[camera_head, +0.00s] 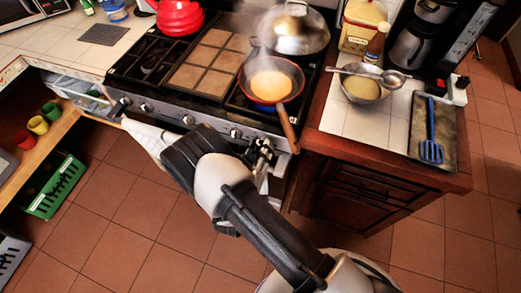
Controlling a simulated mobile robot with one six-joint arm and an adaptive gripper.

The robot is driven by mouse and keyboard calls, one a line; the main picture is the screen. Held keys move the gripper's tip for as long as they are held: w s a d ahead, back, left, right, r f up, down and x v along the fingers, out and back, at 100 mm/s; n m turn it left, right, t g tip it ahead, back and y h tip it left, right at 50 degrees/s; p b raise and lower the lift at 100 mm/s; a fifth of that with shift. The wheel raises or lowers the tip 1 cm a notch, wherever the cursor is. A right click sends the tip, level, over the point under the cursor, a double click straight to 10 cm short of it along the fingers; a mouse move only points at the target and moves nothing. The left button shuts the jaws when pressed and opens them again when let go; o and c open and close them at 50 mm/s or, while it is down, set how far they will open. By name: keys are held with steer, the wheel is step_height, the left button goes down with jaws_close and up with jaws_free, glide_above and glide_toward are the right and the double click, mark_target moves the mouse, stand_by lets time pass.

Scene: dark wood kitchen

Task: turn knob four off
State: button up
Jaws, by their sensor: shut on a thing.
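The stove's front panel (210,128) carries a row of knobs, with one knob (188,120) near the middle and another knob (236,133) just left of my gripper. My gripper (263,150) is at the right end of this row, shut on the knob there. That knob is mostly hidden by the fingers, so its angle and any number cannot be read. Above it, a brown-handled pan (270,84) with yellowish contents stands on the right front burner. Blue shows under the pan and steam rises from it.
The pan's handle (287,130) juts over the stove front close to my gripper. A white towel (148,138) hangs at the oven front. A domed steel lid (294,32) and a red pot (180,16) stand behind. The tiled floor in front is open.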

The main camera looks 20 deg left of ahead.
steer(key=m+b, duration=0.1)
steer(key=m, duration=0.5)
steer(key=shift+a+m, duration=0.15)
steer(key=shift+m, duration=0.25)
stand_by(0.4)
steer(key=o, duration=1)
steer(key=s, duration=1.2)
steer(key=shift+a, duration=0.45)
